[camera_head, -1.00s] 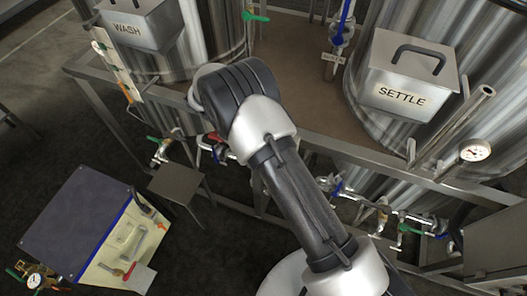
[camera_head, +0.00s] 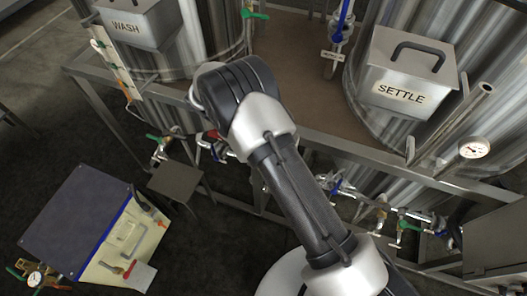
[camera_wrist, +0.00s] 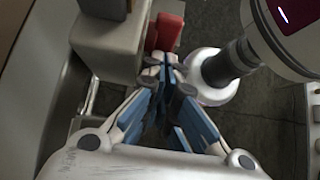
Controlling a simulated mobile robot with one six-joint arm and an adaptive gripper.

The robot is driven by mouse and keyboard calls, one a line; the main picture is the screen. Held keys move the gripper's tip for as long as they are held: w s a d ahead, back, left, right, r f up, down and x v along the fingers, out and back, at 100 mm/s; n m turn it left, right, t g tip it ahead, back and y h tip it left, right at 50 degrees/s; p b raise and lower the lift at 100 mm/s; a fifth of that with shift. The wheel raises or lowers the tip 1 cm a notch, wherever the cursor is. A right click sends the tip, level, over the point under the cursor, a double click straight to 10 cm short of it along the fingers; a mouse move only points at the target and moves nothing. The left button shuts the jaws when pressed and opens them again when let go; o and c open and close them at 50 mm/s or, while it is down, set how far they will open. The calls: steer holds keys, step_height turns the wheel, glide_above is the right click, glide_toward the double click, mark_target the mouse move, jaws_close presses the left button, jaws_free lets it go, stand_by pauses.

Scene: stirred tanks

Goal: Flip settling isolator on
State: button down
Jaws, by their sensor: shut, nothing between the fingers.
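In the wrist view, my gripper (camera_wrist: 165,75) is shut and empty, its blue-padded fingers together. A red block-like handle (camera_wrist: 165,31) stands just beyond the fingertips, beside a grey box (camera_wrist: 105,35). This may be the settling isolator, but no label on it can be read. The fingertips look very close to the lower end of the red handle; I cannot tell whether they touch. In the head view, my arm hides the gripper, and I cannot make out the isolator. The tank box marked SETTLE (camera_head: 405,80) is at upper right.
The tank box marked WASH (camera_head: 140,25) is at upper left. A steel frame rail (camera_head: 330,145) runs across, with valves and pipes (camera_head: 385,215) below it. A dark-topped cabinet (camera_head: 80,215) stands at lower left. Open floor (camera_head: 60,120) lies at left.

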steer(key=shift+r, duration=0.3)
steer(key=v, duration=0.7)
steer(key=shift+a+r, duration=0.15)
steer(key=shift+a, duration=0.05)
stand_by(0.4)
